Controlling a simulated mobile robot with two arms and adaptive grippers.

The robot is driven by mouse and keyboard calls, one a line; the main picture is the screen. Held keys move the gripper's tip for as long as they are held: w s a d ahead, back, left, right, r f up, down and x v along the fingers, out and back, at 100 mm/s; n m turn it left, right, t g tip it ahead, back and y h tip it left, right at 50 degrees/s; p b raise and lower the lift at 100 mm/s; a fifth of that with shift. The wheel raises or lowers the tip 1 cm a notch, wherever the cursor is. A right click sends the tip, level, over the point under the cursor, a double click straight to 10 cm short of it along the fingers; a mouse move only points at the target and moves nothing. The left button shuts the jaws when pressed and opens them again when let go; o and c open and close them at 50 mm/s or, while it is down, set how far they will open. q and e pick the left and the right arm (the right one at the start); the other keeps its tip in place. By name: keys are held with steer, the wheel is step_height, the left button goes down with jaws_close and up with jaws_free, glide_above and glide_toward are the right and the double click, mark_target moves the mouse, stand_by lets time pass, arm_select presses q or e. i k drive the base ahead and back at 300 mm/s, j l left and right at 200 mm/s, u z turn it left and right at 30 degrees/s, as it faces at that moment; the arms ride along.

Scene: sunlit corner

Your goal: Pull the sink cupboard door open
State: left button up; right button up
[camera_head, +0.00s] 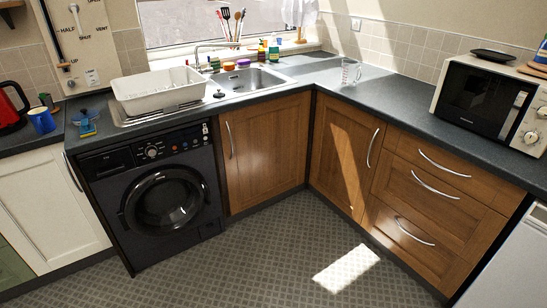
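The sink cupboard door (266,152) is a brown wooden door under the sink, between the washing machine and the inner corner. It looks shut, flush with its frame. Its curved metal handle (229,140) stands upright near the door's left edge. The sink (243,80) is set in the dark worktop above it. Neither of my grippers shows in the head view, so nothing is seen touching the door or handle.
A black washing machine (160,190) stands directly left of the door. Another wooden door (344,152) meets it at the corner on the right, with drawers (432,184) beyond. The patterned floor (270,248) in front is clear, with a sunlit patch.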

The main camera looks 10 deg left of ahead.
mark_target(264, 144)
steer(key=i+u, duration=0.5)
steer(key=i, duration=0.6)
